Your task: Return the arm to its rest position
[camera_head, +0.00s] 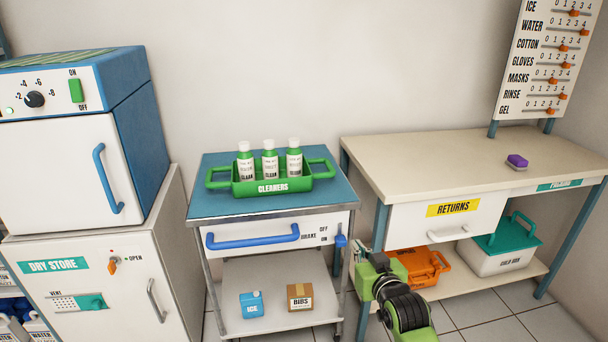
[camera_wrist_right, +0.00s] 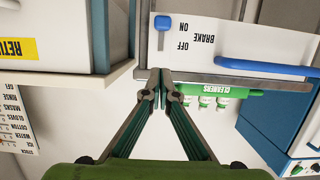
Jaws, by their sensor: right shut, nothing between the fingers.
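My right arm, green and black, comes up from the bottom of the head view. Its gripper (camera_head: 366,262) is beside the right front of the blue-topped cart (camera_head: 225,200), near the blue brake lever (camera_head: 340,238). In the right wrist view the gripper's fingers (camera_wrist_right: 160,92) meet at the tips, empty. The wrist view is turned upside down; the brake lever (camera_wrist_right: 162,23) shows above the fingertips, apart from them. The lever is by the ON mark. My left gripper is not in view.
A desk (camera_head: 440,165) with a RETURNS drawer (camera_head: 450,215) stands close to the right of my gripper. An orange case (camera_head: 425,265) and a teal-lidded cold box (camera_head: 505,250) sit on its lower shelf. A green CLEANERS caddy (camera_head: 310,185) with bottles is on the cart.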

